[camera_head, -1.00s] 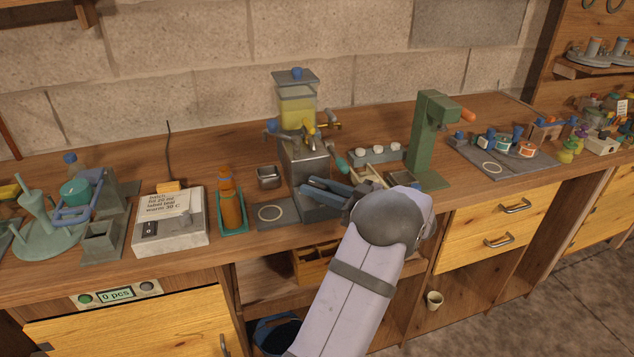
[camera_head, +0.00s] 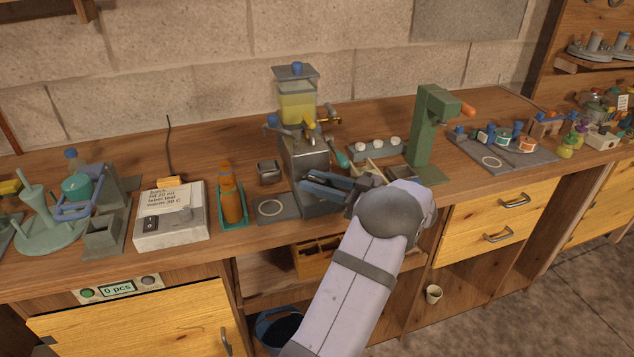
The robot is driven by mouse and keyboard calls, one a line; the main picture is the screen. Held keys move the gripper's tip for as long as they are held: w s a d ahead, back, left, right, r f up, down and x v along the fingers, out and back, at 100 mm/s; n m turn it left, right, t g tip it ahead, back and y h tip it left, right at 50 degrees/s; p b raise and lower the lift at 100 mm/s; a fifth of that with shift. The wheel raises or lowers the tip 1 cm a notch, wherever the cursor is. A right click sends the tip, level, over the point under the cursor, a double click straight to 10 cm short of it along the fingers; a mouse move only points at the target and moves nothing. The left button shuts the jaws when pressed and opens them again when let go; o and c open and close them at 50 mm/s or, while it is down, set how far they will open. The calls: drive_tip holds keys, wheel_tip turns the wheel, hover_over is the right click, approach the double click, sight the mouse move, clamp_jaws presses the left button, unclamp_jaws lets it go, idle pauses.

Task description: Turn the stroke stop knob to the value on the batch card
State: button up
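Finger contact is unclear.
An orange bottle (camera_head: 231,205) stands in a teal tray left of the machine. A grey plate with a ring (camera_head: 270,208) lies at the machine's front left. A green press (camera_head: 428,135) stands to the right. A small tray with white round pieces (camera_head: 375,148) lies between them.

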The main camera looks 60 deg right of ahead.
drive_tip(key=shift+s, duration=0.1)
drive_tip(key=shift+s+b, duration=0.55)
drive_tip(key=shift+s, duration=3)
drive_tip(key=s+r+p, duration=0.1)
drive_tip(key=p, duration=0.3)
drive_tip(key=shift+d, duration=0.15)
drive_tip(key=p, duration=0.3)
drive_tip(key=shift+s+f, duration=0.15)
drive_tip(key=shift+s, duration=0.15)
drive_tip(key=shift+s+f+p, duration=0.2)
drive_tip(key=shift+f+p, duration=0.15)
drive_tip(key=shift+p, duration=0.2)
drive_tip(key=shift+w+p, duration=1.05)
drive_tip(key=shift+w, duration=2.6)
drive_tip(key=shift+c, duration=0.5)
